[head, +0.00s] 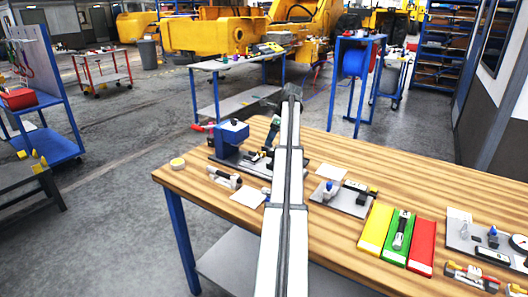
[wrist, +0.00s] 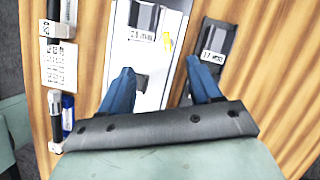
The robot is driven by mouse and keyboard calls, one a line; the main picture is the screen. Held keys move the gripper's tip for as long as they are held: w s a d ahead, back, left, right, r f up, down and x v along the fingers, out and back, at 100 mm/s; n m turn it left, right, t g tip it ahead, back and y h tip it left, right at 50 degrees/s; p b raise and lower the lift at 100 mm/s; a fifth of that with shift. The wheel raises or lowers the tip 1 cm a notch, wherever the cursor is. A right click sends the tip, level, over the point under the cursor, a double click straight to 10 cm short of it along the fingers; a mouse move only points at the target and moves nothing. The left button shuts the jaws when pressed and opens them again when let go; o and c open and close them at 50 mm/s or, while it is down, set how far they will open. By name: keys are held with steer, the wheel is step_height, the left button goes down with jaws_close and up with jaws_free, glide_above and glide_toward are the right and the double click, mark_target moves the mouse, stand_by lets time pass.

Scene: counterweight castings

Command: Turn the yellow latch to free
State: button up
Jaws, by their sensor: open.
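My gripper shows in the wrist view (wrist: 160,68) with its two blue fingers spread apart and nothing between them but the surface below. Under it lies a pale plate (wrist: 150,95) with a labelled dark block (wrist: 143,20). A small yellow piece (wrist: 168,42) sits at that plate's right edge, just beyond the fingertips; I cannot tell surely that it is the yellow latch, or how it is turned. In the head view my arm hides much of the bench's middle, and the fingers cannot be made out.
The wooden bench (head: 180,183) holds a blue fixture (head: 232,133) left of my arm. To the right are a grey plate with small parts (head: 343,200) and yellow (head: 375,230), green (head: 398,257) and red (head: 422,246) strips. A labelled dark block (wrist: 215,42) lies near the right finger.

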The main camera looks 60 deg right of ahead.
mark_target(262, 154)
steer(key=x, duration=0.7)
steer(key=shift+w+f, duration=0.2)
steer(key=shift+f, duration=0.1)
steer(key=c, duration=1)
